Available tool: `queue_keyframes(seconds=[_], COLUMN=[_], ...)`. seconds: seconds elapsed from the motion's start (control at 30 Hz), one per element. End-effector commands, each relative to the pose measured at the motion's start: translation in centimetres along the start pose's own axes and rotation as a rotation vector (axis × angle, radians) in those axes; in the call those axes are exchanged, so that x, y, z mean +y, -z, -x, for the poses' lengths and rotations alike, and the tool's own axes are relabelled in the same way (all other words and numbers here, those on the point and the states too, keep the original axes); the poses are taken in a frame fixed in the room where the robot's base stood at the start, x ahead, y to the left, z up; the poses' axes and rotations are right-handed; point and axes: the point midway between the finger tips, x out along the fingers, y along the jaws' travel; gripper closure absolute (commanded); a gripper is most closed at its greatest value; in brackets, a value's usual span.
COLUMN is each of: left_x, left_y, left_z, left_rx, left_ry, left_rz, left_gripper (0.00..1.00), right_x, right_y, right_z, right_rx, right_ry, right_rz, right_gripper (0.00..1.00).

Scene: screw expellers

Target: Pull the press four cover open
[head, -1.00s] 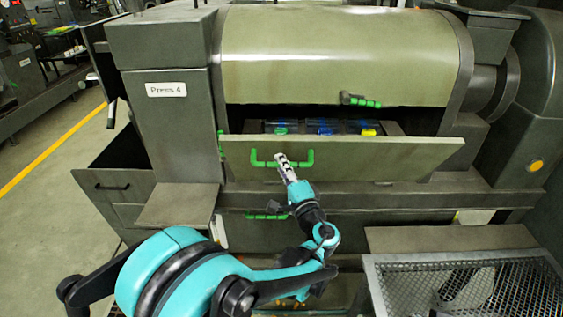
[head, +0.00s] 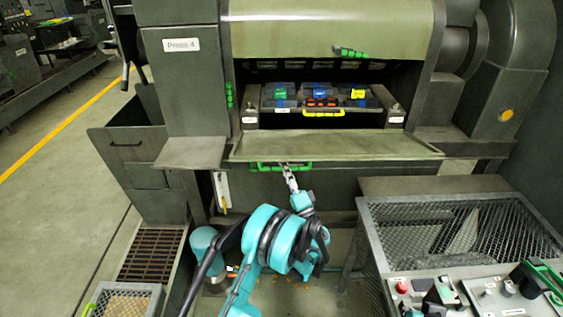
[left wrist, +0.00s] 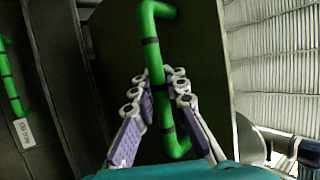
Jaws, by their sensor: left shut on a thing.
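The press four cover (head: 350,147) is a grey-green hinged panel below the opening of the machine labelled Press 4 (head: 180,45). It is swung far down toward me, close to level. Its green bar handle (head: 263,166) is at its front edge. My left gripper (head: 287,170) is at this handle. In the left wrist view, the fingers of my left gripper (left wrist: 160,92) lie on both sides of the green handle (left wrist: 155,60), shut on it. The cover's outer face (left wrist: 190,45) is behind the handle. My right gripper is not in view.
Inside the opening is a tray with blue, green and yellow parts and a yellow handle (head: 323,113). A mesh-topped frame (head: 440,206) and a control panel (head: 478,297) stand at lower right. An open grey bin (head: 130,145) is at left. Floor (head: 60,190) is clear at far left.

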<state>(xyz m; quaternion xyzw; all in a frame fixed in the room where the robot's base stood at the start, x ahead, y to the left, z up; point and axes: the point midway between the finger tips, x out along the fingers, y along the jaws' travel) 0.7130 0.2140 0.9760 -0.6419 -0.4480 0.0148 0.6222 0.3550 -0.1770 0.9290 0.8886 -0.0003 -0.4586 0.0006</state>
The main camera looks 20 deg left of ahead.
Motion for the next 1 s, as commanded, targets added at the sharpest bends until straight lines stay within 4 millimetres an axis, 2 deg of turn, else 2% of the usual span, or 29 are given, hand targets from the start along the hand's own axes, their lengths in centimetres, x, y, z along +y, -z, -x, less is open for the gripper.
queue_keyframes(seconds=[0.3, 0.83, 0.87, 0.93, 1.0], left_x=[2.1, 2.4, 2.4, 2.5, 2.5], left_y=[-0.3, -0.4, -0.4, -0.4, -0.4], left_z=[1.4, 1.6, 1.6, 1.6, 1.6], left_rx=[-0.001, -0.002, -0.002, -0.001, -0.001], left_ry=[0.100, 0.118, 0.118, 0.117, 0.116], left_rz=[0.039, 0.046, 0.046, 0.046, 0.046], left_gripper=[1.00, 1.00, 0.86, 0.68, 0.66], right_x=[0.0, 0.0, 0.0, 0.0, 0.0], right_y=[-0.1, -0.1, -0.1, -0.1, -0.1], right_z=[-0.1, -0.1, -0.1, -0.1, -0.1], right_rx=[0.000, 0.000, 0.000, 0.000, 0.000], right_ry=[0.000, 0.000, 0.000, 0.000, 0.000], right_rz=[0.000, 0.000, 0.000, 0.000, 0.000], right_gripper=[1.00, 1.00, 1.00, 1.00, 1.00])
